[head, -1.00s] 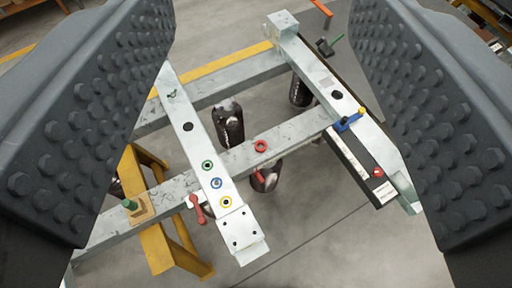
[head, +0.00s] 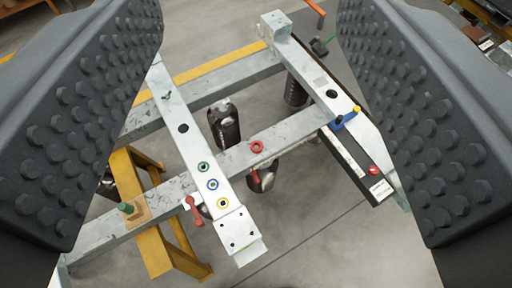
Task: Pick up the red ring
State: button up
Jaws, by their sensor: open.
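The red ring (head: 257,146) lies on the upper side of a grey metal beam, near the middle of the view. A red tag or strip hangs just below it at the beam's front edge. My gripper (head: 255,130) is open, with one studded jaw on the left and one on the right. The jaws look much nearer to the camera than the frame, and nothing is between them. The ring shows in the gap between them, apart from both.
A crossing plate bears a green ring (head: 203,167), a blue ring (head: 212,184) and a yellow ring (head: 222,203). A red lever (head: 194,210) is beside it. A blue fitting (head: 342,121) and a black box (head: 358,170) are right. A yellow stand (head: 150,225) is lower left.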

aim_at(256, 151)
jog(key=u, duration=2.2)
jog(key=k, duration=1.3)
jog(key=z, duration=1.3)
jog(key=i, duration=1.65)
jog(key=u, duration=0.05)
